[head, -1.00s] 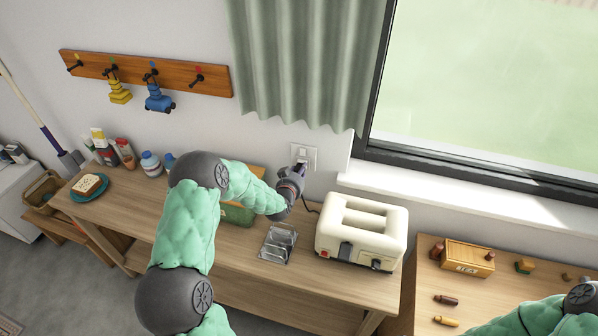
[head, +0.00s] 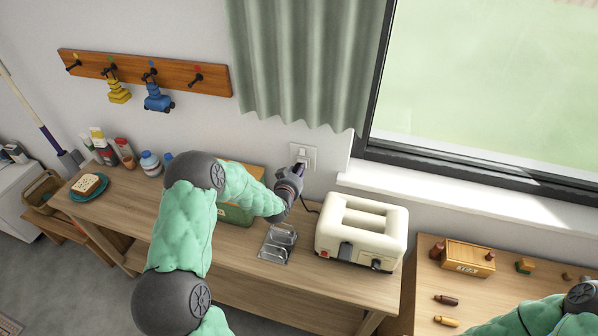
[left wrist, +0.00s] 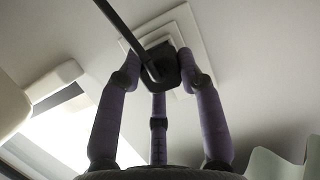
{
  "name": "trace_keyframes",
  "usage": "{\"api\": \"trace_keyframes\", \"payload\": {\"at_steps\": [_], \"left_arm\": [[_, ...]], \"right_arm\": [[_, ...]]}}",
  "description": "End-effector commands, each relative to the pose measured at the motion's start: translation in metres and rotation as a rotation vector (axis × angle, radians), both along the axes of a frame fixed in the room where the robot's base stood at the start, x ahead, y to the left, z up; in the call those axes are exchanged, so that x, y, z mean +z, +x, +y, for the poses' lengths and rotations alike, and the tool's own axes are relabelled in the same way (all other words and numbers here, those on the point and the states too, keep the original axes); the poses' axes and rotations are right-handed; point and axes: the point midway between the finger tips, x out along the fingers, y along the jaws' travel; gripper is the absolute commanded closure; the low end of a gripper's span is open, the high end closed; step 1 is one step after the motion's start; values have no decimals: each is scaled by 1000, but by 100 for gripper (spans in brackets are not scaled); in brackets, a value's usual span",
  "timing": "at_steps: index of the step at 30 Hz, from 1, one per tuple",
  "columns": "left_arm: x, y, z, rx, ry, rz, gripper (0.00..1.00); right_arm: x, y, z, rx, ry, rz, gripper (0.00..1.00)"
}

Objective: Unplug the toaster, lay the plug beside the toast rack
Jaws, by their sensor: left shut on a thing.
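The cream toaster (head: 362,232) stands on the wooden counter below the window. The metal toast rack (head: 277,243) stands to its left. My left gripper (head: 300,166) is at the wall socket (head: 311,156), behind the rack and toaster. In the left wrist view its purple fingers (left wrist: 160,70) are closed around the dark plug (left wrist: 159,64), with the black cord (left wrist: 122,30) running up from it. The plug is in front of the white socket plate (left wrist: 190,28); I cannot tell whether its pins are still in. My right gripper is out of view.
A green box (head: 236,214) stands behind my left forearm. Bare counter lies in front of the rack. A second table (head: 450,291) at the right holds small toys.

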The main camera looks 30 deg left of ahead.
Motion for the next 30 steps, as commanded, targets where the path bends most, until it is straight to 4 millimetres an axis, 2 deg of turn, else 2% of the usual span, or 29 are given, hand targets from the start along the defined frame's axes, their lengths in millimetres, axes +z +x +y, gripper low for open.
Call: {"api": "trace_keyframes", "payload": {"at_steps": [1,30], "left_arm": [[4,-2,3,6,3,-8,100],[-1,-40,-10,-1,-1,3,100]], "right_arm": [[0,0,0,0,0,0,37],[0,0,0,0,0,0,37]]}}
